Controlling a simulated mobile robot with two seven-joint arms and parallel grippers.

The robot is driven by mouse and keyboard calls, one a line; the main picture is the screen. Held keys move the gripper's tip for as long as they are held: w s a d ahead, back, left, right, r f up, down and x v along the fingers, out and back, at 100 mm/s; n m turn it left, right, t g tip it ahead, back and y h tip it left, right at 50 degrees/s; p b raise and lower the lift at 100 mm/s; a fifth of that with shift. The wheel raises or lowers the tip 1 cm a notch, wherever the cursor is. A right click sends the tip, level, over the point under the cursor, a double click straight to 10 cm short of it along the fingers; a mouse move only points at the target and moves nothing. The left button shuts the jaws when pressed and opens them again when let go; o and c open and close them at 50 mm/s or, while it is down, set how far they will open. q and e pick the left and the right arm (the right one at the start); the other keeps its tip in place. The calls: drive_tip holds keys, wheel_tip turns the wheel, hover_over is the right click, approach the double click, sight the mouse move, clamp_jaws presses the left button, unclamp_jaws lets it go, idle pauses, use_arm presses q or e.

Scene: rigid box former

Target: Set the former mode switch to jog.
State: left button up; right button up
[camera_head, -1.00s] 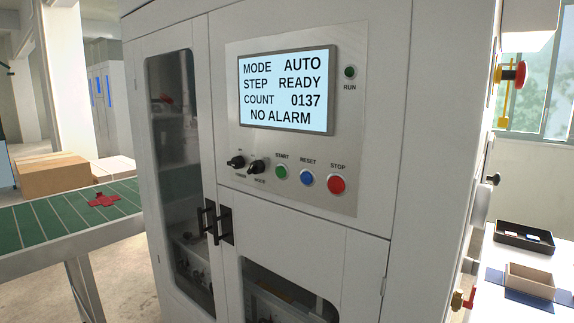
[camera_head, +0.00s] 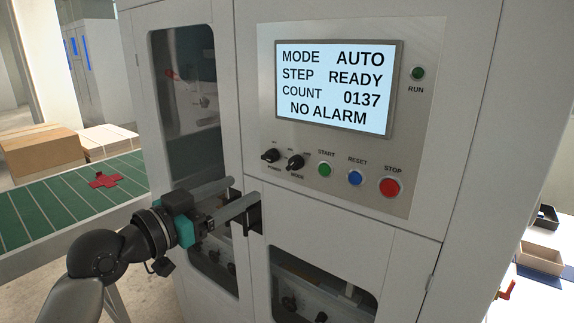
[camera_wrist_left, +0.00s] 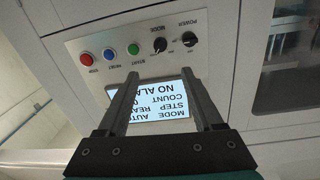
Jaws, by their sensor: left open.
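The mode switch (camera_head: 295,162) is a black rotary knob on the former's control panel (camera_head: 430,130), just right of the similar power knob (camera_head: 270,155). The screen (camera_head: 337,88) reads MODE AUTO, STEP READY, COUNT 0137, NO ALARM. My left gripper (camera_head: 246,190) is open and empty, in front of the cabinet doors, below and left of the knobs. In the left wrist view, upside down, the mode knob (camera_wrist_left: 159,45) shows beyond the open fingers (camera_wrist_left: 170,85), apart from them. My right gripper is not in view.
Start (camera_head: 324,169), reset (camera_head: 355,177) and stop (camera_head: 391,187) buttons sit right of the knobs. Black door handles (camera_head: 253,212) are partly hidden behind my left fingers. A green conveyor (camera_head: 60,205) with a red piece (camera_head: 105,180) lies left.

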sight(289, 166)
use_arm(q)
drive_tip(key=p+x, duration=0.2)
drive_tip(key=x, duration=1.2)
drive_tip(key=shift+w+d+f, duration=0.1)
drive_tip(key=shift+w+d, duration=0.05)
drive_tip(key=shift+w, duration=0.05)
clamp_jaws()
